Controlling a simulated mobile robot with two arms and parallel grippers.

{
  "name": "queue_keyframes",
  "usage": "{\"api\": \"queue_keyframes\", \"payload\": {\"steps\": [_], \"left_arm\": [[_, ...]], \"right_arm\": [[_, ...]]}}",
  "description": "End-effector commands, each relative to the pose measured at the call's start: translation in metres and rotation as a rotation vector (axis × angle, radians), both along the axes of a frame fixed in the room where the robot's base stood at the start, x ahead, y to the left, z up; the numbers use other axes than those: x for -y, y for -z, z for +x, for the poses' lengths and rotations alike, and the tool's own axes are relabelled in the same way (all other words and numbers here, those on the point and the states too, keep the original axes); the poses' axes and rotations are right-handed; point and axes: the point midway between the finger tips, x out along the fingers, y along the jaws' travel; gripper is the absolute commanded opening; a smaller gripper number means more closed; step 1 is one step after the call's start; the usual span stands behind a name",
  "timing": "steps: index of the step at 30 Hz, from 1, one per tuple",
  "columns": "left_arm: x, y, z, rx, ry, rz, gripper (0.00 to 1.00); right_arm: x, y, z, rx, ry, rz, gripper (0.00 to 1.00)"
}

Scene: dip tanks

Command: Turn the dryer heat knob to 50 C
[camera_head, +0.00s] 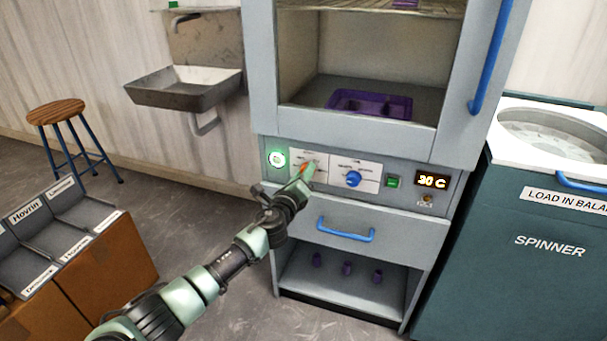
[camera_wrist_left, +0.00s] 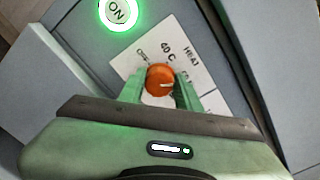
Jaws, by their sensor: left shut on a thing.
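The dryer (camera_head: 263,170) stands in the middle of the head view with its control panel facing me. The orange heat knob (camera_wrist_left: 160,78) sits on a white label (camera_wrist_left: 183,45) that reads "HEAT", "OFF" and "40 C"; other markings are hidden. Its white pointer line faces right in the wrist view. My left gripper (camera_wrist_left: 160,90) is shut on the knob, one finger on each side. In the head view the left gripper (camera_head: 300,183) covers part of the knob (camera_head: 307,169). The dryer's display (camera_head: 432,181) appears to read 30 C. My right gripper is not in view.
A lit green ON button (camera_head: 276,158) is left of the knob; a blue knob (camera_head: 353,179) and green switch (camera_head: 393,182) are to its right. A drawer with a blue handle (camera_head: 346,231) is below. The spinner (camera_head: 540,255) stands at right, labelled bins (camera_head: 60,225) at left.

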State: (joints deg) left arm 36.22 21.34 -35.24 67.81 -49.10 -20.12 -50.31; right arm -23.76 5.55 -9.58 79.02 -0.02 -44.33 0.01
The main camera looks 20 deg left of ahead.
Motion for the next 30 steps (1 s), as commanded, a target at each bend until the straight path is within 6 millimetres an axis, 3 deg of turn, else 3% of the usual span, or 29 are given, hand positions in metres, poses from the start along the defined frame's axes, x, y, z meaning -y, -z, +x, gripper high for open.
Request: {"api": "queue_keyframes", "payload": {"steps": [4, 5, 6, 7, 19, 30], "left_arm": [[0.0, 0.002, 0.0, -0.002, 0.001, -0.001, 0.0], [0.0, 0.002, 0.0, -0.002, 0.001, -0.001, 0.42], [0.0, 0.002, 0.0, -0.002, 0.001, -0.001, 0.53], [0.0, 0.001, 0.0, -0.002, 0.001, -0.001, 0.56], [0.0, 0.0, -0.006, -0.002, 0.001, -0.001, 0.56], [-0.001, -0.001, -0.06, -0.004, 0.001, -0.002, 0.56]], "right_arm": [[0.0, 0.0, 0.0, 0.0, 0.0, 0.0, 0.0], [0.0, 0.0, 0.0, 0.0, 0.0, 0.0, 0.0], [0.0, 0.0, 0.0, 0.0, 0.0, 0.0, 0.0], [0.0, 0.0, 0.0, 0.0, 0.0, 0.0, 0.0], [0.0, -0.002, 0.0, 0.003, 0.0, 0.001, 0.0], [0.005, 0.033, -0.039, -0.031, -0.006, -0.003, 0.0]]}}
